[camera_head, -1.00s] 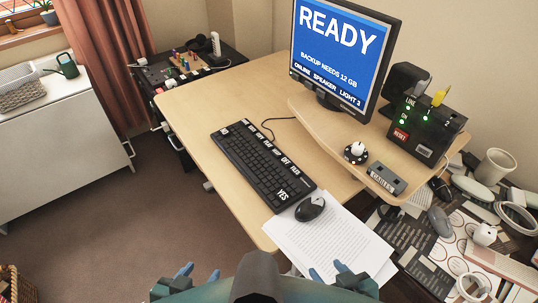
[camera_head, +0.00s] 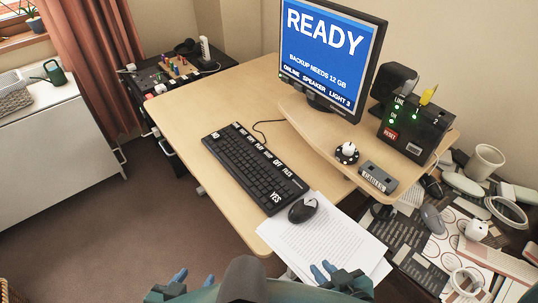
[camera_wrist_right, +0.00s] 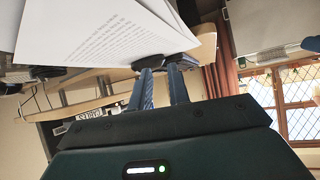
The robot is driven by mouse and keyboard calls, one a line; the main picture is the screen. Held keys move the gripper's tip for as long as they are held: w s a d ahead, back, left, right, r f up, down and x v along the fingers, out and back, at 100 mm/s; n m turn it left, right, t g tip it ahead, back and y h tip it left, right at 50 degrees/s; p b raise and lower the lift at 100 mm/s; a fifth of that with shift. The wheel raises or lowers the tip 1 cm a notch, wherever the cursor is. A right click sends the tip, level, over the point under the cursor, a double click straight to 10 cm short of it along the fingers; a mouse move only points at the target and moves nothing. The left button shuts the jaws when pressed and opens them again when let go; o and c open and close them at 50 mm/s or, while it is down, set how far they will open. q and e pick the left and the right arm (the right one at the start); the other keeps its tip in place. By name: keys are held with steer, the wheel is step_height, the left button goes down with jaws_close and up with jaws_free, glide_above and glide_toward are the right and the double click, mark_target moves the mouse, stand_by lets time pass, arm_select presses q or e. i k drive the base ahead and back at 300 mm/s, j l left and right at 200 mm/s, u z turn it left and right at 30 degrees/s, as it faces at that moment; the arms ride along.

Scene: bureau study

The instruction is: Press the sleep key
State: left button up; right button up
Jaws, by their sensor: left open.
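The black keyboard (camera_head: 255,172) lies on the wooden desk, with a row of white-labelled keys along its far edge. A large YES key (camera_head: 276,197) is at its near end. The small labels are hard to read and I cannot pick out a sleep key. The monitor (camera_head: 328,40) shows READY on blue. My left gripper (camera_head: 195,277) is open and empty, low in the head view and short of the desk. My right gripper (camera_head: 325,268) is near the paper's front edge. The right wrist view shows its two blue fingers (camera_wrist_right: 160,67) apart with nothing between them.
A black mouse (camera_head: 303,209) sits on white paper (camera_head: 322,240) beside the keyboard. A raised shelf (camera_head: 330,128) holds a round dial (camera_head: 347,152), a small grey box (camera_head: 378,177) and a black box with lights (camera_head: 412,130). Clutter covers the right; the desk's left part is clear.

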mark_target(267, 155)
steer(key=i+j+z, duration=0.15)
steer(key=z, duration=0.2)
steer(key=j+z, duration=0.35)
steer(key=i+j+z, duration=0.15)
steer(key=z, duration=0.2)
steer(key=i+j+z, duration=0.1)
steer(key=j+z, duration=0.2)
steer(key=j, duration=1.7)
steer(key=i+j, duration=0.1)
steer(key=j, duration=0.85)
steer(key=i+l+z, duration=0.05)
